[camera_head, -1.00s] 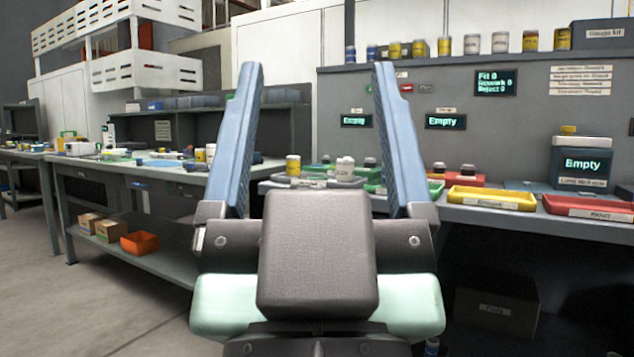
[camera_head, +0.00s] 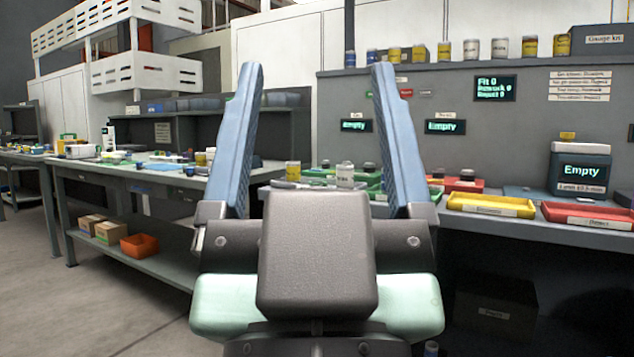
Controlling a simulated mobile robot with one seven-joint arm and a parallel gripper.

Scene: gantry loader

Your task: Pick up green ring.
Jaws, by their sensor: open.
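My gripper (camera_head: 316,85) is open in the head view, with two long blue fingers raised upright and wide apart. Nothing is between the fingers except the workbench seen behind them. I cannot make out a green ring for certain. A green tray (camera_head: 366,185) lies on the right workbench (camera_head: 565,226), partly hidden by my right finger. Small green items too small to identify lie on the left table (camera_head: 170,176).
A yellow tray (camera_head: 490,205) and a red tray (camera_head: 588,216) lie along the right bench's front edge. A box-shaped device reading "Empty" (camera_head: 581,170) stands behind them. An orange bin (camera_head: 139,245) sits on the left table's lower shelf. Floor (camera_head: 100,310) at the lower left is clear.

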